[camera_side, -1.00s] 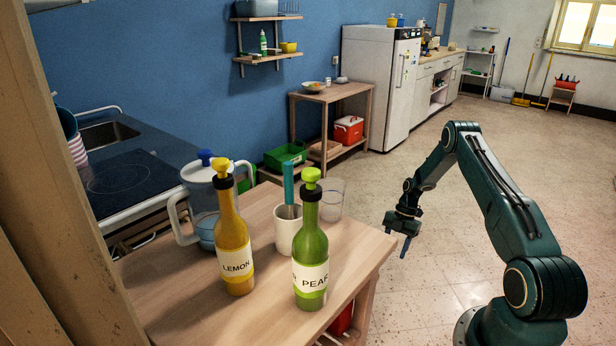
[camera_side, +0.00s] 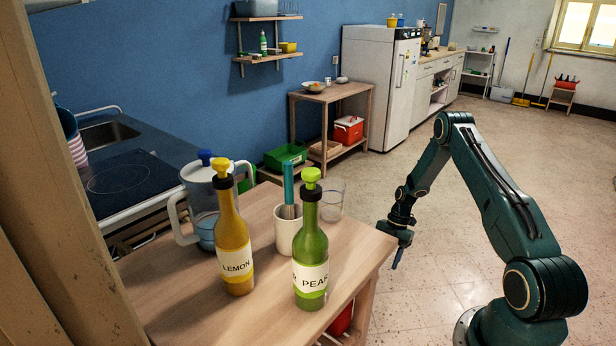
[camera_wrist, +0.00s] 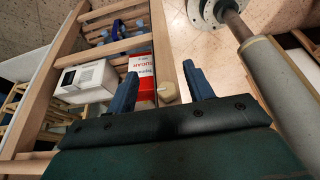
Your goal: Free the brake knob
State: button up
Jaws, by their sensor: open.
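Nothing is held, and I cannot tell how far the knob is from the fingers. In the side view my gripper (camera_side: 396,257) points down just right of the wooden trolley (camera_side: 362,262), below its top. The knob is not visible there.
On the trolley top stand a lemon bottle (camera_side: 234,245), a pear bottle (camera_side: 311,250), a jug (camera_side: 205,205), a white cup (camera_side: 287,232) and a clear glass (camera_side: 331,200). A red-and-white sugar box (camera_wrist: 141,75) and a white box (camera_wrist: 86,80) sit lower. Floor to the right is clear.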

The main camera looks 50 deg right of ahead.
jog(key=a, duration=0.6)
jog(key=shift+a, duration=0.2)
jog(key=shift+a+f, duration=0.15)
jog(key=shift+f, duration=0.4)
jog(key=shift+c, duration=0.2)
jog(key=c, duration=0.9)
